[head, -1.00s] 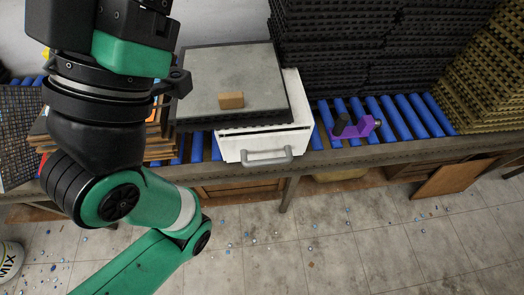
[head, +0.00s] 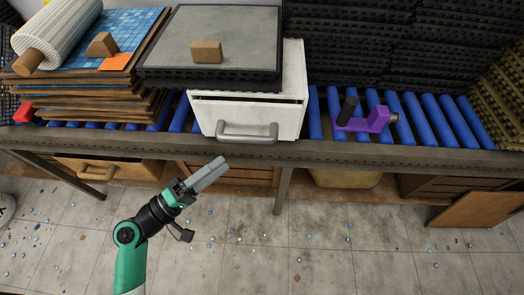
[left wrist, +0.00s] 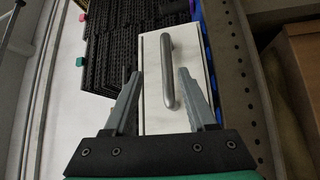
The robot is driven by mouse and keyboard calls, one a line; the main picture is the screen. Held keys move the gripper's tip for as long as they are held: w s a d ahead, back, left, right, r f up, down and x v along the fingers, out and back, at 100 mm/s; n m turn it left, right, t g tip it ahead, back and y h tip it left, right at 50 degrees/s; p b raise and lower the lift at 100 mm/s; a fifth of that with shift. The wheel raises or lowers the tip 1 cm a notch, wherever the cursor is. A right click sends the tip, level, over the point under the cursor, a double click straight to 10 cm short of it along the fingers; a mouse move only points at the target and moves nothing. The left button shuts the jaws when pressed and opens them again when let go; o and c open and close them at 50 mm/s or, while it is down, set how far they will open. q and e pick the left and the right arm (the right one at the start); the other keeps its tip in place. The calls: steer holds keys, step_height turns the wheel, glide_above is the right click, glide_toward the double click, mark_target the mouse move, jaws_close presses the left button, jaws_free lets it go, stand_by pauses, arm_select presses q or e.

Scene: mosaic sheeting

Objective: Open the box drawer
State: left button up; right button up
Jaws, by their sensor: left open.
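The white box (head: 293,75) stands on the blue rollers, its drawer front (head: 285,118) facing me. A thin dark gap runs along the top of the front, and I cannot tell whether the drawer is slightly out. The grey bar handle (head: 247,138) is on the front. My left gripper (head: 214,172) is below and left of the handle, apart from it. In the left wrist view the fingers (left wrist: 160,72) are open and empty, with the handle (left wrist: 170,85) appearing between them, farther off. My right gripper is not in view.
A grey-topped black tray (head: 220,25) with a brown block (head: 206,52) lies on the box. Stacked boards (head: 85,90) stand left, a purple tool (head: 372,122) right. The table edge (head: 370,153) runs below the handle. Open floor space lies in front.

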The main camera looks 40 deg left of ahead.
mark_target(246, 139)
arm_select(q)
steer(key=shift+n+y, duration=0.3)
steer(key=shift+y, duration=0.1)
steer(key=w, duration=1)
steer(key=shift+w+a+r, duration=0.35)
steer(key=shift+w, duration=0.05)
jaws_close()
stand_by(0.6)
